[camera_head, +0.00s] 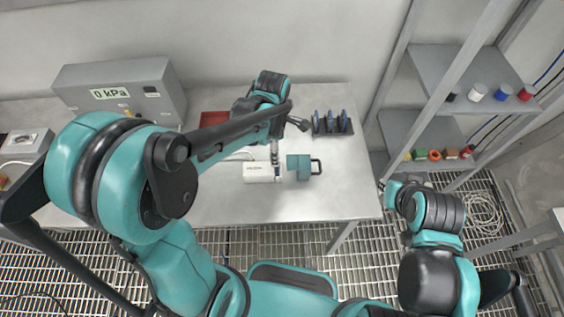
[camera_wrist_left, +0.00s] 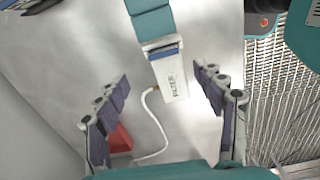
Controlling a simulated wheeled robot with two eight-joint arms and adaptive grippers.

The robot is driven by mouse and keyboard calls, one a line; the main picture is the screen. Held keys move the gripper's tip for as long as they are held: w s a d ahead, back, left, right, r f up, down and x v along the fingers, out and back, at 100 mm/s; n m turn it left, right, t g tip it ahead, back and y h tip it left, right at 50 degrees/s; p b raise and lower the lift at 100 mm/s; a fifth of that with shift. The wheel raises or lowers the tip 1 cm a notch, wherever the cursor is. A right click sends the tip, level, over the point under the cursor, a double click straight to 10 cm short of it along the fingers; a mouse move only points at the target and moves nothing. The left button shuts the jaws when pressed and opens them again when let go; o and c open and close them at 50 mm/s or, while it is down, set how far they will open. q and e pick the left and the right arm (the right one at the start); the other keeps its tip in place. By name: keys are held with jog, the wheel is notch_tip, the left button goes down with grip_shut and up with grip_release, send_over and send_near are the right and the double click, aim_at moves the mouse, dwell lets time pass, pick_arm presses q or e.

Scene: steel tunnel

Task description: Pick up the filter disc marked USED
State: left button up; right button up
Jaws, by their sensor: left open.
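A white housing (camera_head: 259,172) lettered FILTER in the left wrist view (camera_wrist_left: 172,80) stands on the table beside a teal part with a black handle (camera_head: 300,167). A thin blue strip (camera_wrist_left: 162,51) shows at its end towards the teal part; I cannot tell whether it is a disc. A dark rack holding several blue discs (camera_head: 332,123) stands at the table's back right. I see no readable USED mark. My left gripper (camera_head: 288,142) is open and empty above the table, its fingers (camera_wrist_left: 163,76) to either side of the housing. My right gripper (camera_head: 383,188) is near the table's right edge, too small to judge.
A red tray (camera_head: 213,119) lies behind the left forearm, partly hidden. A grey box reading 0 kPa (camera_head: 120,92) stands at the back left. A pale hose (camera_wrist_left: 150,125) runs from the housing. Shelves (camera_head: 440,70) with small coloured items stand right of the table.

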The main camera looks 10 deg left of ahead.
aim_at(277, 169)
pick_arm(q)
jog(key=shift+w+d+f+n, duration=0.2)
jog(key=shift+f+n, duration=0.05)
jog(key=shift+n, duration=0.05)
jog(key=shift+d+f, duration=0.1)
jog(key=shift+f, duration=0.25)
jog(key=f, duration=0.2)
jog(key=f+b, duration=0.1)
jog(key=f, duration=0.1)
jog(key=f+b, duration=0.1)
jog(key=f, duration=0.1)
jog(key=shift+s+f, duration=0.3)
jog(key=shift+s, duration=0.05)
jog(key=shift+f+b, duration=0.3)
jog(key=c, duration=1)
